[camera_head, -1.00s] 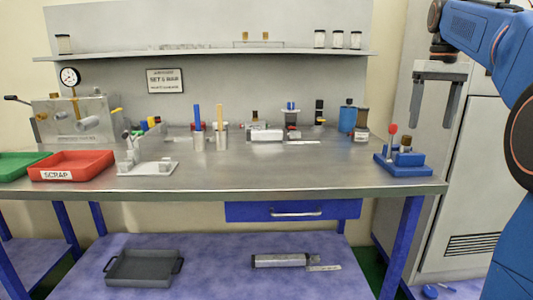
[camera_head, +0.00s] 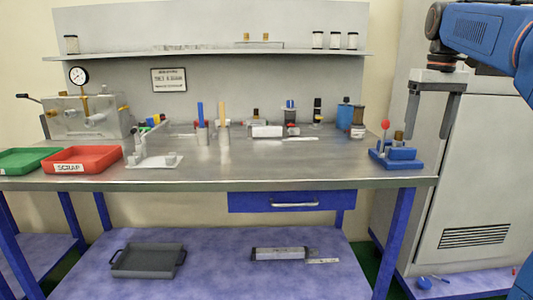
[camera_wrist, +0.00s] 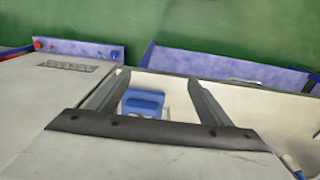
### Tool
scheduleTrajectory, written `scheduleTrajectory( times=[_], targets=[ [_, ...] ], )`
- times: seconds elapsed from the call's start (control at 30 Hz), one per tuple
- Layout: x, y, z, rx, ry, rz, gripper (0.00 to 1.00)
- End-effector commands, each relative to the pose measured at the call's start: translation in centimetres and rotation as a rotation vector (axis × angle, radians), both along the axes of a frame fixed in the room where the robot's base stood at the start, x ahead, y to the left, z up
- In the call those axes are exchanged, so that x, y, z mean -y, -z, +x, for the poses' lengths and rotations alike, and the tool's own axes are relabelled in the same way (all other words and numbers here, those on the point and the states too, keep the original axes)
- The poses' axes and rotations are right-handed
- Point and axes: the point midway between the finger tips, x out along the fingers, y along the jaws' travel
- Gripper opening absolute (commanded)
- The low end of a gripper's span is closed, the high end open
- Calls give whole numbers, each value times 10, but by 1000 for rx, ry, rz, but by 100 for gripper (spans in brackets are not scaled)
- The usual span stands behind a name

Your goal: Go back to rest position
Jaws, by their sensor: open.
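My gripper (camera_head: 431,108) hangs at the right in the head view, fingers pointing down and spread apart, with nothing between them. It is in front of the grey cabinet, to the right of and above the blue fixture block with a red knob (camera_head: 397,157) on the bench's right end. In the wrist view my gripper (camera_wrist: 160,83) shows two dark fingers spread wide. A blue thing (camera_wrist: 142,102) appears between them in the picture, below and apart from them.
The steel workbench (camera_head: 300,172) carries a red scrap bin (camera_head: 88,152), a green bin (camera_head: 22,155), a white clamp fixture (camera_head: 150,158) and a gauge device at left. Its middle front is clear. A grey cabinet (camera_head: 470,190) stands at right. A dark tray (camera_head: 148,262) lies on the lower shelf.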

Motion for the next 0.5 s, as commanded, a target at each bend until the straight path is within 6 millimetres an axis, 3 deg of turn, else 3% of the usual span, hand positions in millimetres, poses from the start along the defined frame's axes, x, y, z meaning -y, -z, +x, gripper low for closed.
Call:
scheduleTrajectory(
  times=[0.27, 0.5],
  targets=[
    [-33, 33, -45, 60, 2, -10, 73],
    [-66, 83, -99, 134, 7, -16, 73]
  ],
)
